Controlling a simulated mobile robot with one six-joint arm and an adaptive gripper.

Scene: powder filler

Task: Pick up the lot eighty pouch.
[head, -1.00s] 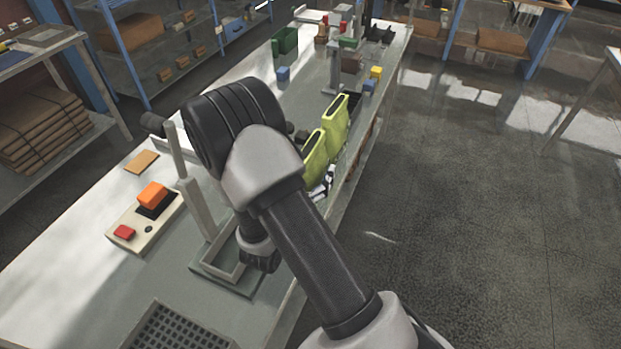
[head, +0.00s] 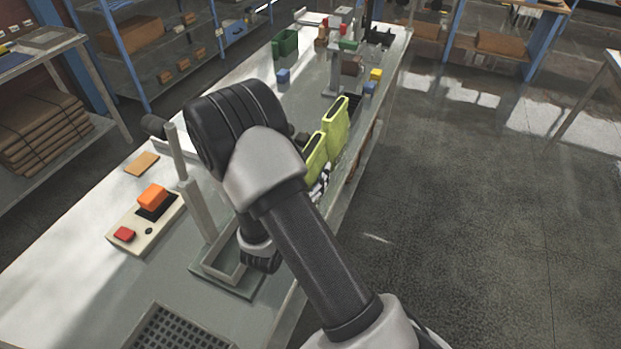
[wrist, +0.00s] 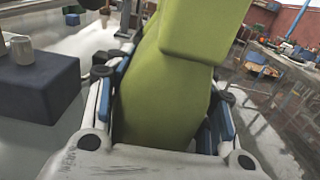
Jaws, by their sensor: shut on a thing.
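Two yellow-green pouches stand near the right edge of the bench in the head view, a nearer pouch (head: 314,158) and a farther pouch (head: 336,128). I cannot read a lot mark on either. My gripper (head: 319,187) is mostly hidden behind my arm, low beside the nearer pouch. In the wrist view, my gripper (wrist: 168,95) has its blue-padded fingers on both sides of a green pouch body (wrist: 160,105), shut on it. A second green shape (wrist: 205,32) overlaps its top. The lower part of the held pouch is hidden by the gripper.
A pale device with an orange block (head: 152,196) and red button (head: 124,234) sits on the bench (head: 60,290) at left. A framed stand (head: 200,215) is near my arm. Small blue (head: 283,75) and yellow (head: 376,74) blocks and a green bin (head: 285,43) stand farther back.

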